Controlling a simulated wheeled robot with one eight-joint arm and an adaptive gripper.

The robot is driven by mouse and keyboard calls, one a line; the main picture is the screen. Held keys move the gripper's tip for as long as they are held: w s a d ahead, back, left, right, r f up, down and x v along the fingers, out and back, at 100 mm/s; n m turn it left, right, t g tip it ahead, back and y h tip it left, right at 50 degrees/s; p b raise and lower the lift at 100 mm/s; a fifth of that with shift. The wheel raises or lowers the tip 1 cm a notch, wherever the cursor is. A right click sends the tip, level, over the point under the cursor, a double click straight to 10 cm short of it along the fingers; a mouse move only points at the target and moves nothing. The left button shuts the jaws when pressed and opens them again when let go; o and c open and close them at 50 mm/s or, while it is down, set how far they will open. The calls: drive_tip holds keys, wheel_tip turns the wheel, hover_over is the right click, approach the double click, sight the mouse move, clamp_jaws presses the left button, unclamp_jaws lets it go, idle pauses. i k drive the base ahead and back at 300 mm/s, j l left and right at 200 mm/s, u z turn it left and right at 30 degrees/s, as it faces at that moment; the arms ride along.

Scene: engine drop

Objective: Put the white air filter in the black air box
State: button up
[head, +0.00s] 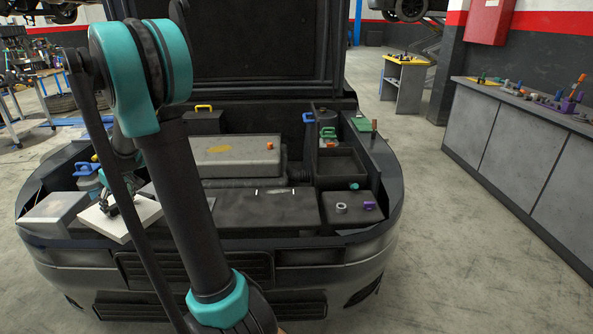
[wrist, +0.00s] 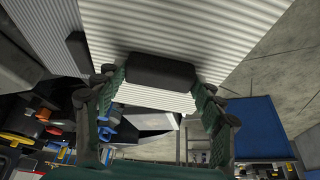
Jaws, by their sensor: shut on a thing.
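The white air filter (head: 146,213) is a flat white slab at the left front of the engine bay in the head view, tilted. In the wrist view its pleated white face (wrist: 205,25) fills the top, with a black grip block (wrist: 160,70) on it. My gripper (head: 112,204) is shut on the filter; in the wrist view its green fingers (wrist: 160,88) stand at either side of the block. An open, empty-looking black box (head: 340,163) at the right of the bay appears to be the air box. My arm hides part of the bay.
A greyer ribbed panel (wrist: 45,30) shows at the wrist view's left. A grey box (head: 54,212) sits beside the filter. A grey engine block (head: 238,160) stands mid-bay. A metal ring (head: 342,208) and purple part (head: 369,205) lie before the black box. The raised hood stands behind.

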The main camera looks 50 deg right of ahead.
sight(336, 169)
drive_tip(key=k+l+u, duration=0.15)
drive_tip(key=u, duration=0.25)
drive_tip(key=k+l+u, duration=0.2)
drive_tip(key=u, duration=0.25)
drive_tip(key=k+l+u, duration=0.15)
drive_tip(key=u, duration=0.25)
drive_tip(key=k+u, duration=0.3)
drive_tip(key=u, duration=0.15)
drive_tip(key=k+u, duration=0.6)
drive_tip(key=k, duration=0.25)
drive_tip(key=k+l+z, duration=0.1)
drive_tip(key=k+z, duration=0.15)
drive_tip(key=k+l+z, duration=0.25)
drive_tip(key=k, duration=0.15)
drive_tip(key=k+l+z, duration=0.2)
drive_tip(key=k+z, duration=0.25)
drive_tip(key=k+l+z, duration=0.25)
drive_tip(key=z, duration=0.2)
drive_tip(key=k+l+z, duration=0.25)
drive_tip(key=l+z, duration=0.2)
